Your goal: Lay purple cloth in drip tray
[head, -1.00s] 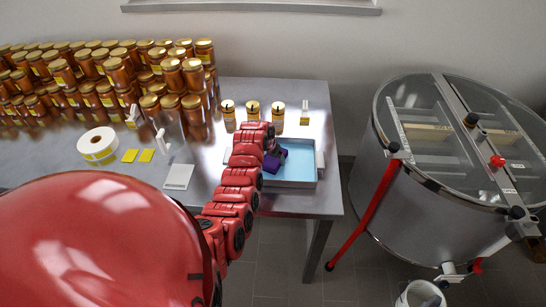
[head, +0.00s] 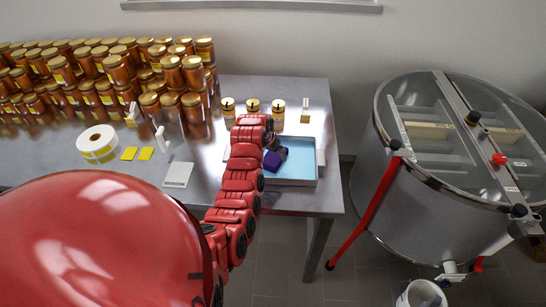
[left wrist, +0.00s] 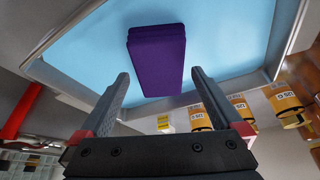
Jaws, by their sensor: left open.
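The purple cloth (head: 272,161) is a folded, thick block at the left part of the blue-floored drip tray (head: 305,182). In the left wrist view the cloth (left wrist: 157,55) lies against the tray's light blue floor (left wrist: 100,50), with one end close to the tray's rim. My left gripper (head: 280,152) is over the tray beside the cloth. In the left wrist view its two fingers (left wrist: 160,83) are spread apart, with the cloth's near end in the gap and clear space on both sides. My right gripper is not in view.
Three small labelled jars (head: 252,107) stand behind the tray. A white card (head: 178,175), a label roll (head: 97,142) and many honey jars (head: 110,75) are to the left. A large steel drum (head: 440,170) stands right of the table, past a gap.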

